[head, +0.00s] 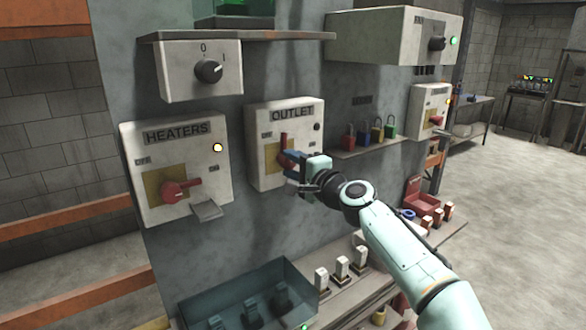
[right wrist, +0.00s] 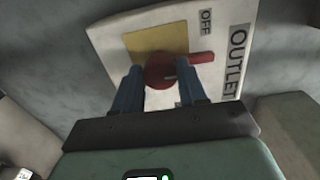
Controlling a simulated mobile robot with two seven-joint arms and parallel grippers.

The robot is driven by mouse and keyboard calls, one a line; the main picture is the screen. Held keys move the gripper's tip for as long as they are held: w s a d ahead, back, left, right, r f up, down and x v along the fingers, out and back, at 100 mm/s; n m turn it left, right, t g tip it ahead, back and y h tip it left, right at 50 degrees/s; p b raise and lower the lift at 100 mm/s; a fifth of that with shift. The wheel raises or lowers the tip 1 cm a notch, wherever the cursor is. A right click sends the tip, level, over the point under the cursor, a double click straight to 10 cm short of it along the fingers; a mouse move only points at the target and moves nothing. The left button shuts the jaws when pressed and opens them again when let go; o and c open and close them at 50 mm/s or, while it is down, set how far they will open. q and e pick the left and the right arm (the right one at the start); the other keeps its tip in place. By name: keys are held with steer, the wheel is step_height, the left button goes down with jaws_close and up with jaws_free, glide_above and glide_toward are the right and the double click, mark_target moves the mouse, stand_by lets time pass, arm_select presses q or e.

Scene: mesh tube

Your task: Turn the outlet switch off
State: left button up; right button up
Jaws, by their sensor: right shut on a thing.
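The outlet box (head: 262,170) is a pale panel labelled OUTLET on the grey wall. Its switch has a red handle (head: 284,142) over a yellow plate; the handle points up. The small lamp (head: 317,127) on the box is dark. My right gripper (head: 288,170) is at the switch, its blue fingers closed around the red knob. The right wrist view shows the knob (right wrist: 165,72) between the fingers, and the handle sticks out past one finger toward the OUTLET label. The OFF label (right wrist: 206,21) is visible beside it. My left gripper is not in view.
The heaters box (head: 150,145) stands left, its red handle (head: 180,190) pointing right and its lamp lit yellow. A dial box (head: 180,70) is above. Padlocks (head: 364,133) stand on a small shelf at right. A teal bin (head: 240,285) and a ledge are below.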

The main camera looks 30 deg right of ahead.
steer(key=shift+n, duration=0.3)
steer(key=o, duration=1.1)
steer(key=shift+c, duration=0.2)
arm_select(q)
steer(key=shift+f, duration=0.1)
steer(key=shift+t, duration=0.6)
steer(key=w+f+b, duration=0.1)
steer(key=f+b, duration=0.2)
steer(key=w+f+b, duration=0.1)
steer(key=b, duration=0.1)
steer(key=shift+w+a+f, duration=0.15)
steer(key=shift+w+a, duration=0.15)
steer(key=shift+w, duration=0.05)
arm_select(e)
steer(key=s+d, duration=0.1)
steer(key=s, duration=1.2)
steer(key=shift+s, duration=0.2)
